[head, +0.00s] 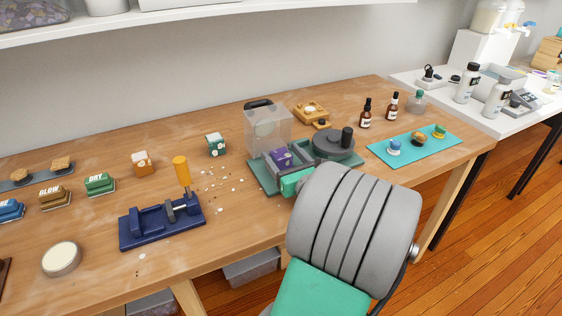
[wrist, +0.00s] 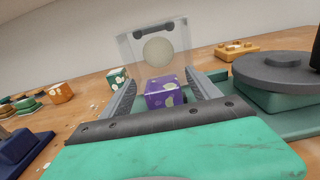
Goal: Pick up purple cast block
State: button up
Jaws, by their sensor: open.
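In the wrist view the purple block (wrist: 160,97) has pale flecks and lies between the two grey fingers of my gripper (wrist: 164,98). My gripper is open, with a finger to either side of the block; I cannot tell whether either touches it. A clear panel with a pale disc (wrist: 157,48) stands upright behind the block.
A round grey wheel (head: 334,145) stands right of the block on the same machine. A green flecked block (head: 215,144) and an orange flecked block (head: 141,162) stand to the left. A dark blue clamp (head: 161,221) is nearer the front. A teal mat (head: 409,149) lies right.

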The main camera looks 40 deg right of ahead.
jog(key=x, duration=0.4)
jog(key=shift+w+d, duration=0.1)
jog(key=shift+w, duration=0.05)
jog(key=shift+c, duration=0.3)
grip_shut()
